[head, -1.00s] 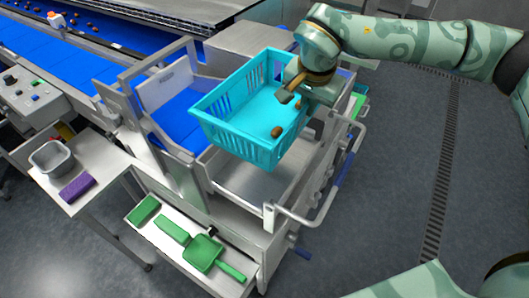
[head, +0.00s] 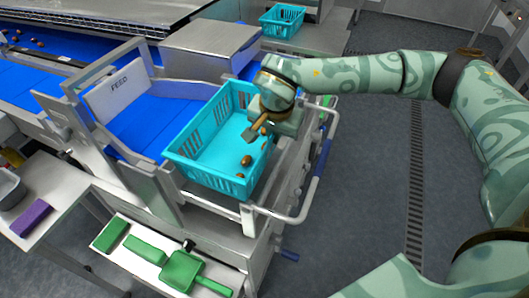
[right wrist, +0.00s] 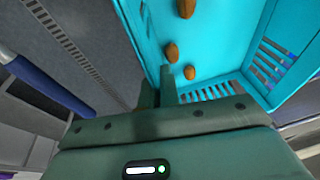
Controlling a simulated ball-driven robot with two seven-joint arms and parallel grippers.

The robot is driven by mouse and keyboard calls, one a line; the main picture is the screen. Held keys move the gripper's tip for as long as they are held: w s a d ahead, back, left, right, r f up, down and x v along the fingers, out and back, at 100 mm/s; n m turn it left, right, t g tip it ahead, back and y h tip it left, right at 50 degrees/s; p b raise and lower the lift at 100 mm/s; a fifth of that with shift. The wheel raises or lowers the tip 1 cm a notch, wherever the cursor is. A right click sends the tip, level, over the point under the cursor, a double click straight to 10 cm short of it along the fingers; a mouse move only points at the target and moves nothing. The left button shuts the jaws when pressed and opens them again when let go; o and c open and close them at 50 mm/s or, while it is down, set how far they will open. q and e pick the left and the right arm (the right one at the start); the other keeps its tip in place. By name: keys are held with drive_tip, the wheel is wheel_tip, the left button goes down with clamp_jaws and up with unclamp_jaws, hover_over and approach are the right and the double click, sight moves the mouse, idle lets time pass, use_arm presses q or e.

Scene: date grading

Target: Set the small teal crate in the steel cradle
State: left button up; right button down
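The small teal crate (head: 205,172) with slotted walls is in the middle of the head view, upright, with several brown dates inside near its right side. It sits over the steel cradle (head: 228,216) and hides most of its inside; I cannot tell whether it rests fully on the cradle's floor. My right gripper (head: 256,128) is at the crate's right wall. In the right wrist view its two fingers (right wrist: 157,88) straddle the rim of the teal crate (right wrist: 225,45) and look shut on it. My left gripper is not in view.
A blue feed belt (head: 150,125) runs left of the cradle. A steel rail handle (head: 290,215) stands at the cradle's right. Green tools (head: 182,268) lie on a front shelf. Another teal crate (head: 283,20) stands at the back. The floor at right is clear.

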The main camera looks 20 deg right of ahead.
wheel_tip(320, 180, down, 5)
drive_tip(key=shift+r+b, duration=0.1)
drive_tip(key=shift+b, duration=0.35)
drive_tip(key=c, duration=2)
unclamp_jaws()
drive_tip(key=o, duration=0.4)
drive_tip(key=shift+c, duration=0.2)
drive_tip(key=p+v, duration=0.2)
drive_tip(key=v, duration=1)
drive_tip(key=shift+p, duration=0.3)
